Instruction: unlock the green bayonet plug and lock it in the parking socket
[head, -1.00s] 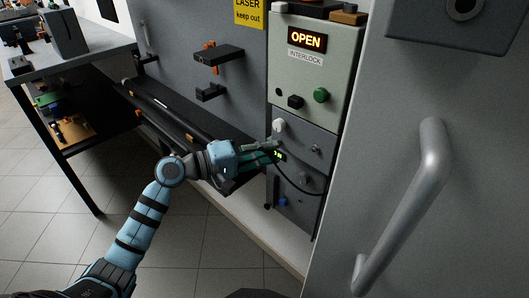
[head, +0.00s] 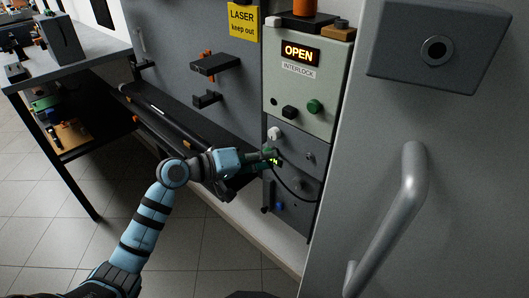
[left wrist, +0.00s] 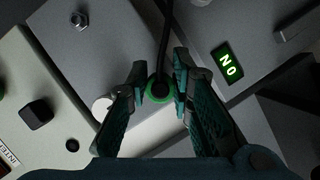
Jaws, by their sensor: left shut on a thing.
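My left gripper (head: 271,156) reaches the lower grey panel of the cabinet from the left. In the left wrist view its two fingers (left wrist: 159,82) are shut on the green bayonet plug (left wrist: 159,92), one on each side. The plug shows as a green ring with a dark centre, and a black cable runs from it. The plug sits against the grey panel; its locking lugs and the socket under it are hidden. A metal fitting (head: 309,156) stands on the same panel to the right, possibly the parking socket; it also shows in the left wrist view (left wrist: 78,20). My right gripper is out of view.
A white knob (head: 274,133) is just above the gripper. A small lit green display (left wrist: 229,65) is close beside the fingers. The interlock box (head: 300,85) above reads OPEN. The black cable (head: 286,188) loops down right. A large door handle (head: 402,205) stands at the right.

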